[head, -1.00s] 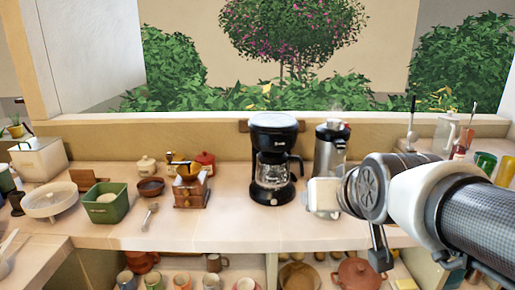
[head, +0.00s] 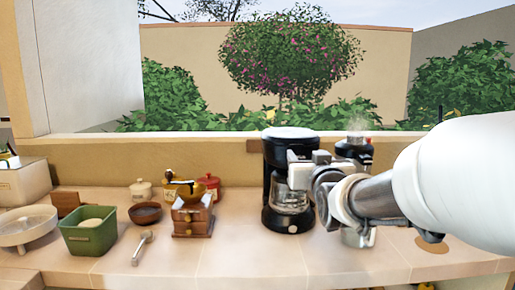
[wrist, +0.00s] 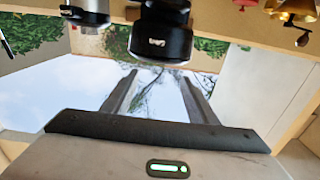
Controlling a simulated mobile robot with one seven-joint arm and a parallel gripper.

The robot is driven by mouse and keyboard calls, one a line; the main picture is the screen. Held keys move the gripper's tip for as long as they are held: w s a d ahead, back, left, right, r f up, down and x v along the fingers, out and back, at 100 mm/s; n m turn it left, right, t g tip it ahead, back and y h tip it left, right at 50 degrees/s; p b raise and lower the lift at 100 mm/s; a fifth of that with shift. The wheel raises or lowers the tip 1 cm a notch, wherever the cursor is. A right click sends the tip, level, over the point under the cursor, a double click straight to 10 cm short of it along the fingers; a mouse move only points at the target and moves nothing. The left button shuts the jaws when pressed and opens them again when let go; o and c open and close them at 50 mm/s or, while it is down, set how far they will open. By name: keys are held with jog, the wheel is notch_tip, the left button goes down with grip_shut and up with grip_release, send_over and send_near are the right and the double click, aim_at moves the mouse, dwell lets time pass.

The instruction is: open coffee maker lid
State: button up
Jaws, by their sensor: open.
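The black coffee maker (head: 275,180) stands on the counter against the low back wall, its lid (head: 289,133) closed on top. Its glass carafe sits in the lower part, partly hidden by my gripper. My gripper (head: 293,165) is in front of the coffee maker's right side, just below lid height. In the wrist view, which is upside down, the coffee maker (wrist: 162,40) shows at the top centre. My open gripper (wrist: 157,74) points toward it with nothing between the fingers. I cannot tell whether a finger touches it.
A steaming metal flask (head: 357,147) stands right of the coffee maker, partly hidden behind my arm. A wooden coffee grinder (head: 193,217), small jars, a brown bowl (head: 145,213) and a green bin (head: 89,232) stand to the left.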

aim_at(297, 144)
jog(key=w, duration=1.1)
jog(key=shift+r, duration=0.1)
grip_shut()
